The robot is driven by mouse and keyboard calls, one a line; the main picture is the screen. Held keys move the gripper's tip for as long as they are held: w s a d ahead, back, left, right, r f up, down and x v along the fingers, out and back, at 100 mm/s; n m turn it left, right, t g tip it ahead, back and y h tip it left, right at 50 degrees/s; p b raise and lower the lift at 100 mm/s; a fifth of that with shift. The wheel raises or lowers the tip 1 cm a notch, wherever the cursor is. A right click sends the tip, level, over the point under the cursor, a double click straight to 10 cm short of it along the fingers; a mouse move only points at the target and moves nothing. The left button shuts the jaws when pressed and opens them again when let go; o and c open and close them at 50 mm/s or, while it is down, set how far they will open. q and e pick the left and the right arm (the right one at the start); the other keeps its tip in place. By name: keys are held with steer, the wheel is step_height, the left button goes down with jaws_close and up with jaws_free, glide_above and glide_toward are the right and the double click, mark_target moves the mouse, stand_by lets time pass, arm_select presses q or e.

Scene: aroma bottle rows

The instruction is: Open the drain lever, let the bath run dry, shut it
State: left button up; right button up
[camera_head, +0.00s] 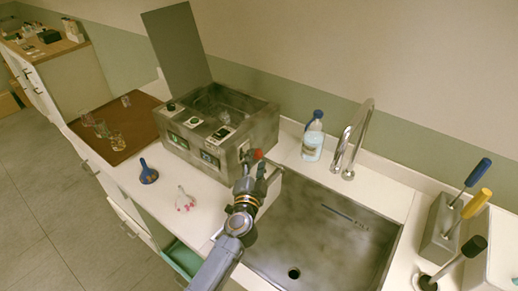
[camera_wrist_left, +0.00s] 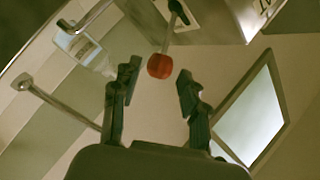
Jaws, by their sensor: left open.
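The bath is a grey metal box (camera_head: 228,122) on the counter, with its lid (camera_head: 178,46) raised upright. A drain lever with a red knob (camera_head: 257,154) sticks out at its right side, over the sink edge. The red knob (camera_wrist_left: 159,66) and its thin stem also show in the left wrist view, below the box wall (camera_wrist_left: 222,18). My left gripper (camera_head: 254,172) is open, with its fingers on either side of and just short of the knob; the left wrist view (camera_wrist_left: 157,92) shows the gap empty. Water inside the bath cannot be made out. My right gripper is out of view.
The sink (camera_head: 318,236) lies right of the bath, with a curved tap (camera_head: 353,140) behind it. A blue-capped bottle (camera_head: 313,138) stands between. A blue funnel (camera_head: 148,173) and small glassware (camera_head: 186,200) are on the left counter. Tools with coloured handles (camera_head: 478,172) stand at right.

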arm_select(q)
steer(key=w+b, duration=0.2)
steer(key=w, duration=0.5)
steer(key=shift+w+d, duration=0.25)
steer(key=shift+d, duration=0.15)
jaws_close()
